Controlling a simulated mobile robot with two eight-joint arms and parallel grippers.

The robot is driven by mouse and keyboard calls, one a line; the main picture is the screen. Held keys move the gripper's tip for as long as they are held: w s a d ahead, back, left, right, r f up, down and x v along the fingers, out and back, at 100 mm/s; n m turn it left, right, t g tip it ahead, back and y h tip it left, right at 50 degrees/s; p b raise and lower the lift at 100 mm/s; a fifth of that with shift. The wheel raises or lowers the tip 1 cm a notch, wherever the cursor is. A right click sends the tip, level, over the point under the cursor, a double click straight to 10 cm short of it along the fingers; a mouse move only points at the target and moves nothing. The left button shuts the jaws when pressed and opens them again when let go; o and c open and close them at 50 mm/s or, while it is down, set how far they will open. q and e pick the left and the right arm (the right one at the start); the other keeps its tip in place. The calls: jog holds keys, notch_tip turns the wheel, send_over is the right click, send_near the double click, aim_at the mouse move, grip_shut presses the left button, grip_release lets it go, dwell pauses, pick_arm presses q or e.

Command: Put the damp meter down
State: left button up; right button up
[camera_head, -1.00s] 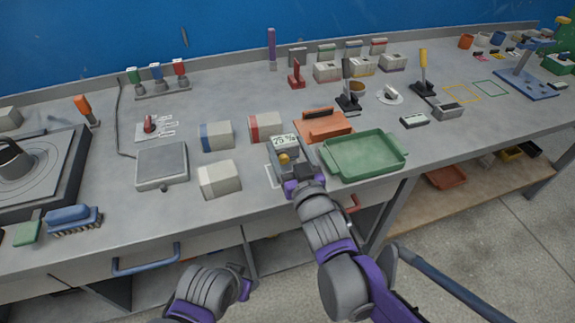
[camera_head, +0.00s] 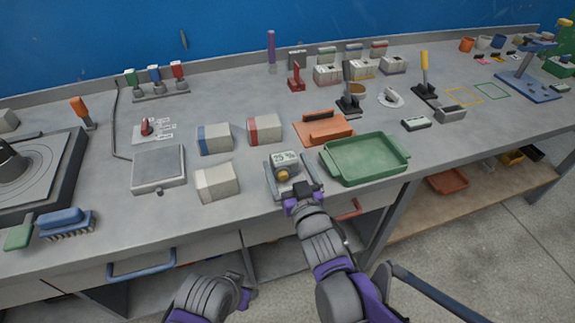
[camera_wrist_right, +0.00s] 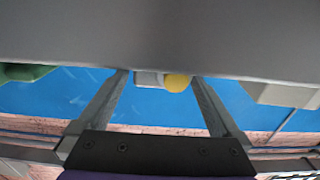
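The damp meter (camera_head: 286,159), a small grey device with a percent display and a yellow knob, is on the bench near its front edge. My right gripper (camera_head: 290,178) is open, its two fingers apart on either side of the meter's near end. In the right wrist view the open gripper (camera_wrist_right: 162,82) shows a gap beside the meter's grey body and yellow knob (camera_wrist_right: 177,82). My left gripper (camera_head: 243,288) is low in front of the bench; its fingers cannot be made out.
A green tray (camera_head: 365,158) stands just right of the meter and a white block (camera_head: 217,182) to its left. A red-striped block (camera_head: 265,130) and an orange holder (camera_head: 323,128) lie behind. Bare bench shows around the meter's left side.

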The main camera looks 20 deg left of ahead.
jog(key=shift+r, duration=0.25)
jog(key=v, duration=1.2)
jog(key=shift+p, duration=0.3)
jog(key=shift+f, duration=0.1)
